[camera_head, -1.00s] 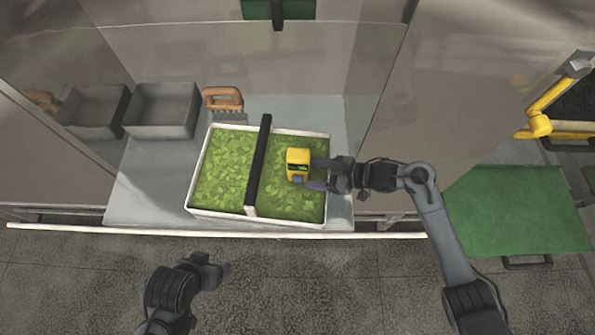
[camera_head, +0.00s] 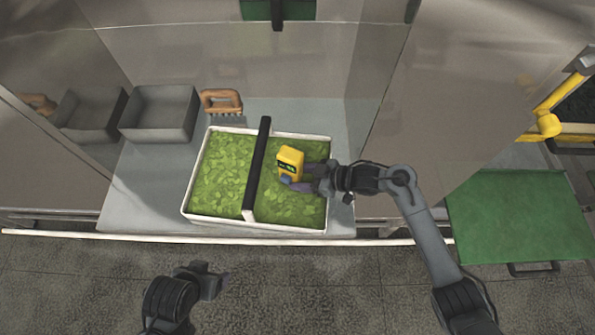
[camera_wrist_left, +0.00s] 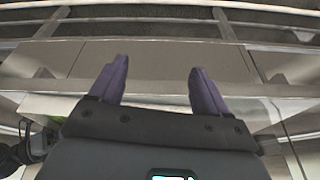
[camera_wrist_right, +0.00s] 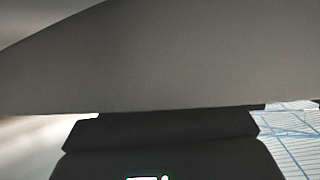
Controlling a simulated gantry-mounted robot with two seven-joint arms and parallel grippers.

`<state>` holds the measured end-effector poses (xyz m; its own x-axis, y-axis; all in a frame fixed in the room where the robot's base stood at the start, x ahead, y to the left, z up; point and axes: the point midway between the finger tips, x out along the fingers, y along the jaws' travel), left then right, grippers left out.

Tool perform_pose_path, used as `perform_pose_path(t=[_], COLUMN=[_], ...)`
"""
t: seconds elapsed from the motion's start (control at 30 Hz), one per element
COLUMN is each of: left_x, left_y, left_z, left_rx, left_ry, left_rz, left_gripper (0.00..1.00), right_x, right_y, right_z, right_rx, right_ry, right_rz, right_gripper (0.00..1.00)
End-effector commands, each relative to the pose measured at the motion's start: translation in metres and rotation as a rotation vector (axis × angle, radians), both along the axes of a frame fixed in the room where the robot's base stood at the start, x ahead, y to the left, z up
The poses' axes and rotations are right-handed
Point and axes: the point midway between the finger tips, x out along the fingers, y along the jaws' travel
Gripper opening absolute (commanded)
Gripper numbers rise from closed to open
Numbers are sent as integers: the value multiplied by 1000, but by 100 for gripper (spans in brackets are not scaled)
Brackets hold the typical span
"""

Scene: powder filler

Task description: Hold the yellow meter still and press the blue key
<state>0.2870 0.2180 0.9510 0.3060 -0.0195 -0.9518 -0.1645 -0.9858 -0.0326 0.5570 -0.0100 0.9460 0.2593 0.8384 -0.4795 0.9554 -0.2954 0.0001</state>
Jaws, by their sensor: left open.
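The yellow meter (camera_head: 290,160) is over the right half of the leaf-filled white-rimmed box (camera_head: 185,190), tilted, with a small dark display. The blue key (camera_head: 286,179) shows at its lower edge. My right gripper (camera_head: 306,177) comes from the right with its purple fingers at the meter, which appears held between them; the exact contact is hidden. The right wrist view is mostly blocked by a plain dark grey surface, and no fingers show there. My left gripper (camera_head: 219,284) is low in front of the bench, apart from the meter; its fingers are spread and empty in the left wrist view (camera_wrist_left: 155,85).
A black bar (camera_head: 257,165) crosses the box. A grey bin (camera_head: 160,112) and a wooden-handled brush (camera_head: 222,101) stand behind it to the left. A white rail (camera_head: 110,236) runs along the front. A green panel (camera_head: 515,215) and yellow handle (camera_head: 545,125) are at right.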

Motion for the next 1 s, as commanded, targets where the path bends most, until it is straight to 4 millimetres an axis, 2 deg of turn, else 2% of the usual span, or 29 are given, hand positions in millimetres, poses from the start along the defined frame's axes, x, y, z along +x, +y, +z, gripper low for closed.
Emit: perform_pose_path(t=[0.03, 0.1, 0.2, 0.7, 1.0], left_x=[0, 0, 0, 0, 0], left_y=[-1, -1, -1, 1, 2], left_z=[0, 0, 0, 0, 0], left_rx=[-3, -5, -7, 4, 8], left_ry=[-1, 0, 0, -1, 0], left_rz=[1, 4, 4, -2, -5], left_gripper=[77, 77, 77, 0, 0], right_x=[0, 0, 0, 0, 0], right_y=[0, 0, 0, 0, 0], right_z=[0, 0, 0, 0, 0], right_rx=[0, 0, 0, 0, 0], right_ry=[0, 0, 0, 0, 0], right_rz=[0, 0, 0, 0, 0], right_gripper=[46, 35, 34, 34, 34])
